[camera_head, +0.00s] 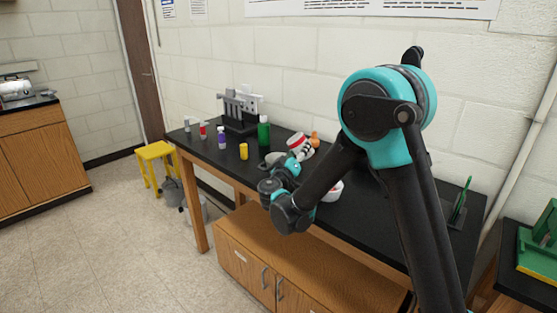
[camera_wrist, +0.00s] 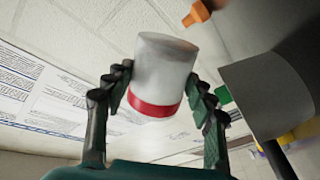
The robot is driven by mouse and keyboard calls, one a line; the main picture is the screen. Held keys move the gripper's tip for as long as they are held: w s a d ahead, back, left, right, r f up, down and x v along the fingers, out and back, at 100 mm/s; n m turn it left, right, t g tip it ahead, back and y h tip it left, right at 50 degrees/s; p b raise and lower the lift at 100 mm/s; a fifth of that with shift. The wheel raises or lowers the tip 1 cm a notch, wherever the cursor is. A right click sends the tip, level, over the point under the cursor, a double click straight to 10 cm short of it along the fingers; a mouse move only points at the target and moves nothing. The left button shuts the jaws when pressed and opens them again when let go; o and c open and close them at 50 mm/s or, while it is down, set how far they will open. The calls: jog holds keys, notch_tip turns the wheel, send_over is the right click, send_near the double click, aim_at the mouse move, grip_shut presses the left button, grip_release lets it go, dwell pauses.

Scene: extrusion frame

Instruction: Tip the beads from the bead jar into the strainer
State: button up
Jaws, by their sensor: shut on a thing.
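The bead jar (camera_wrist: 160,75), a white cylinder with a red band, is between the fingers of my gripper (camera_wrist: 158,84) in the wrist view. My gripper is shut on it. In the head view the jar (camera_head: 296,142) appears tilted above the black table, with my gripper (camera_head: 301,153) at it. No beads show. A grey round vessel with a dark handle (camera_wrist: 266,92), perhaps the strainer, is right of the jar in the wrist view. A grey round thing (camera_head: 274,158) left of my gripper in the head view may be the same. Its inside is hidden.
A yellow container (camera_head: 243,151), a purple bottle (camera_head: 221,139) and a green bottle (camera_head: 263,132) stand on the table (camera_head: 376,222) to the left. An orange object (camera_head: 314,139) is near the jar.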

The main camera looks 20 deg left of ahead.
aim_at(291, 146)
jog(key=shift+a+n, duration=0.1)
jog(key=shift+n, duration=0.7)
jog(key=shift+r+n+t+y, duration=0.3)
jog(key=shift+r+n, duration=0.15)
jog(key=shift+n, duration=0.65)
jog(key=shift+f+n+y, duration=0.35)
jog(key=shift+n+y, duration=0.05)
jog(key=shift+n, duration=0.5)
jog(key=shift+r+n, duration=0.4)
jog(key=shift+n, duration=0.7)
jog(key=shift+s+a+r+n+y, duration=0.15)
jog(key=shift+a+n+y, duration=0.1)
jog(key=shift+a+n, duration=0.3)
jog(key=shift+w+a+r+n+y, duration=0.15)
jog(key=shift+a+n+y, duration=0.2)
jog(key=shift+n, duration=0.3)
jog(key=shift+s+a+f+n+y, duration=0.1)
jog(key=shift+f+n+y, duration=0.1)
jog(key=shift+n, duration=0.25)
jog(key=shift+a+f+n+y, duration=0.1)
jog(key=shift+f+n, duration=0.05)
jog(key=shift+n, duration=0.3)
jog(key=shift+r+n, duration=0.1)
jog(key=shift+n, duration=0.3)
jog(key=shift+a+r+n+y, duration=0.2)
jog(key=shift+n+y, duration=0.1)
jog(key=shift+n, duration=0.4)
